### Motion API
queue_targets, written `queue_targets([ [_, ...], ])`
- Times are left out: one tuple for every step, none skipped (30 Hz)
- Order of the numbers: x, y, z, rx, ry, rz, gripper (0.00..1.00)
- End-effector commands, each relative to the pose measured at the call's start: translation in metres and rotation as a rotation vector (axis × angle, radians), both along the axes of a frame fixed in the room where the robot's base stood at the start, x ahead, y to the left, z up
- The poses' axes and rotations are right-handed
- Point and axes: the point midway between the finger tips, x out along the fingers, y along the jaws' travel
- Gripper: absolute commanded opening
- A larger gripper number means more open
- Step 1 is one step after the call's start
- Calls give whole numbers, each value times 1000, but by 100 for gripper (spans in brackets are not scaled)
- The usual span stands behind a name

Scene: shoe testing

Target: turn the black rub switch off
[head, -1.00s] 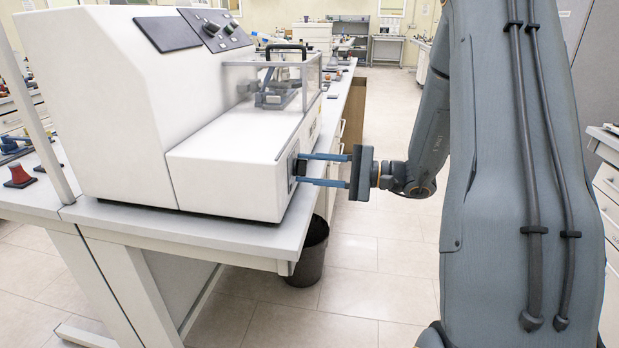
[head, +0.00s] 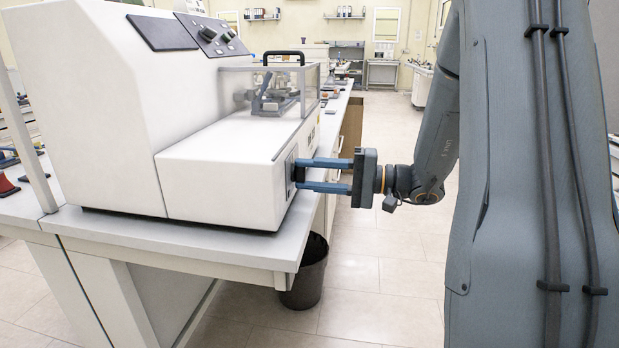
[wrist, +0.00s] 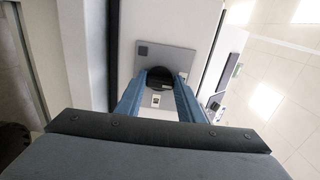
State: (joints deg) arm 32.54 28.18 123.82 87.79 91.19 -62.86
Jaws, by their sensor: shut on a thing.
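The black rub switch (wrist: 161,76) is a round dark knob on a grey panel (wrist: 182,62) on the end face of the white testing machine (head: 225,165). In the wrist view it sits between the tips of my two blue fingers. My gripper (head: 297,173) reaches the panel from the right in the head view, and it also shows in the wrist view (wrist: 158,88). It is shut on the switch. The fingers hide the knob's sides, and its exact turn angle is hard to tell.
The machine stands on a white bench (head: 170,245). A clear cover with a black handle (head: 284,57) is on its top. A dark bin (head: 305,275) stands on the floor under the bench edge. Tiled floor to the right is open.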

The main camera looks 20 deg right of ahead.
Motion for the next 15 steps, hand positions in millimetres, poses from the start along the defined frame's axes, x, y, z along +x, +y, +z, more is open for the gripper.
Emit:
queue_targets([
  [0,0,-1,-1,0,0,12],
  [0,0,0,-2,-1,0,12],
  [0,0,0,-2,-1,0,12],
  [0,0,0,-1,0,0,12],
  [0,0,0,-1,0,0,12],
  [0,0,0,-1,0,1,12],
  [0,0,0,-1,0,1,12],
  [0,0,0,-1,0,1,12],
  [0,0,0,-1,0,1,12],
  [0,0,0,-1,0,1,38],
  [0,0,0,-1,0,1,43],
  [0,0,0,-1,0,1,49],
  [0,0,0,-1,0,1,52],
  [0,0,0,-1,0,1,52],
  [0,0,0,-1,1,1,52],
])
